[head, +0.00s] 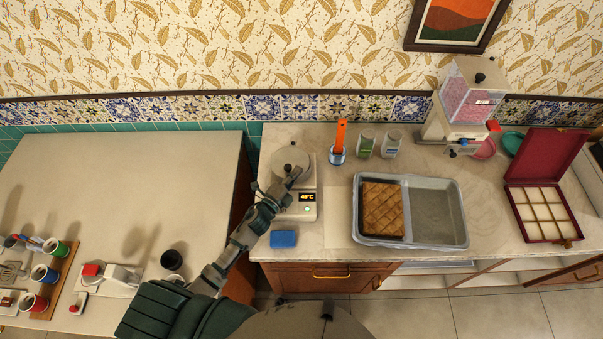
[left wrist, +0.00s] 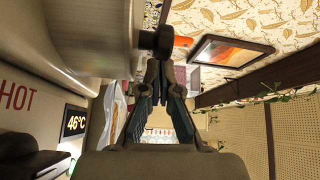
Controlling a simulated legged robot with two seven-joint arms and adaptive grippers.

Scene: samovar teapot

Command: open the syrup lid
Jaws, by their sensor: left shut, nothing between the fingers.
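The syrup pot (head: 283,158) is a round grey vessel on a white warmer (head: 303,214) with a lit temperature display. Its lid looks closed from above. In the left wrist view a large pale, blurred pot surface (left wrist: 95,35) fills the upper left, with a dark round knob (left wrist: 155,40) at its right side. My left gripper (head: 295,176) is at the pot's front right edge in the head view. In the left wrist view its fingers (left wrist: 155,72) are shut and empty, with the tips just below the knob; whether they touch it I cannot tell. My right gripper is not in view.
A blue sponge (head: 283,239) lies in front of the warmer. A blue cup with an orange-handled tool (head: 340,140) and two jars (head: 366,146) stand to the right. A grey tray (head: 447,242) holds a brown pastry. A dark red box (head: 553,165) stands open far right.

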